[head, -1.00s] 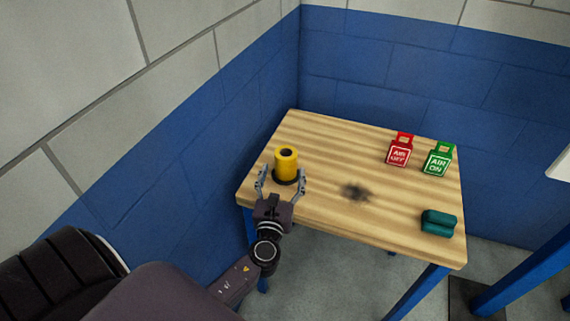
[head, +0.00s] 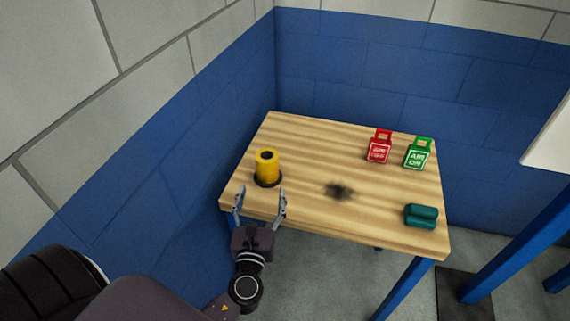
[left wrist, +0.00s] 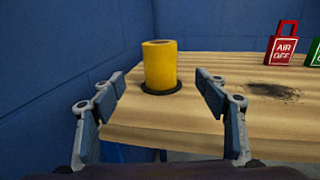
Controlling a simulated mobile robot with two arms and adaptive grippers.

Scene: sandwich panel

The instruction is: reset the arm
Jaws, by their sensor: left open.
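My left gripper (head: 259,204) is open and empty at the table's near left edge, with its fingers spread apart. It also shows in the left wrist view (left wrist: 160,97), with one finger on each side. A yellow cylinder (head: 267,163) stands upright on a dark round base near the left end of the wooden table. It is beyond the fingertips, apart from them, and shows between the fingers in the left wrist view (left wrist: 160,66). My right gripper is not in view.
A red "AIR OFF" tag (head: 379,147) and a green "AIR ON" tag (head: 417,154) stand at the table's back right. A teal object (head: 421,215) lies near the right front. A dark smudge (head: 339,191) marks the wooden table (head: 310,150). Blue walls border the left and back.

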